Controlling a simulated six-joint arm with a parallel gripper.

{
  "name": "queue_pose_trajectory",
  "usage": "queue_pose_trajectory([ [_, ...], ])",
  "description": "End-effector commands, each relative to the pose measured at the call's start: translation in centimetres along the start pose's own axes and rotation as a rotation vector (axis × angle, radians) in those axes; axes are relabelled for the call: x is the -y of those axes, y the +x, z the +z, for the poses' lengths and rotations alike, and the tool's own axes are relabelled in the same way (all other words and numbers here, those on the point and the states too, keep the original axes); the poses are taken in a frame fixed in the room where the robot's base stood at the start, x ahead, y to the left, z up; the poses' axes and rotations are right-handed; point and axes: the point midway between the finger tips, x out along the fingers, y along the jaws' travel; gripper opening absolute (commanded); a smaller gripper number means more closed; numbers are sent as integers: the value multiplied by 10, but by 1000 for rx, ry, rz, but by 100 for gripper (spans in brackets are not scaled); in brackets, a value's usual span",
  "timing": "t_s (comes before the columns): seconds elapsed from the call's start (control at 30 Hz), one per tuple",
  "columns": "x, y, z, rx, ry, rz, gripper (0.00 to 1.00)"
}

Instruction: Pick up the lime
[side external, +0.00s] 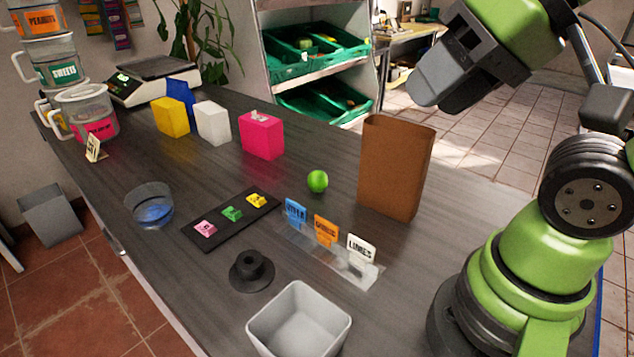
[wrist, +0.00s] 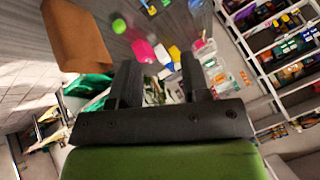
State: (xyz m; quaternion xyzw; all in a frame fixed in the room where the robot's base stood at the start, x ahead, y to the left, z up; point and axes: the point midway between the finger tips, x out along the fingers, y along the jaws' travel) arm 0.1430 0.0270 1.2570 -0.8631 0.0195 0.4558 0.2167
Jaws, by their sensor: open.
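The lime (side external: 317,181) is a small bright green ball on the dark table, left of the brown paper bag (side external: 396,165) in the side external view. In the wrist view the lime (wrist: 119,26) shows near the top, right of the bag (wrist: 78,38). My gripper (side external: 428,88) is raised high above the table at the upper right, well apart from the lime. In the wrist view its two dark fingers (wrist: 160,82) stand wide apart with nothing held between them.
Yellow, white and pink boxes (side external: 262,135) stand behind the lime. A sign holder (side external: 355,272) with blue, orange and white cards, a black tray (side external: 208,236), a glass bowl (side external: 150,205) and a grey bin (side external: 262,322) are in front. The table around the lime is clear.

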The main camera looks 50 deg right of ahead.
Motion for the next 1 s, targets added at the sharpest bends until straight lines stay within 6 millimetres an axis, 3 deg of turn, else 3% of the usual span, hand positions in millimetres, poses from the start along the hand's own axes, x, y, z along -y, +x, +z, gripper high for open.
queue_pose_trajectory([
  [0.47, 0, 0, 0, 0, 0, 0, 43],
  [0.5, 0, 0, 0, 0, 0, 0, 45],
  [0.63, 0, 0, 0, 0, 0, 0, 75],
  [0.67, 0, 0, 0, 0, 0, 0, 77],
  [1.0, -1, 3, -7, 7, -58, 21, 77],
])
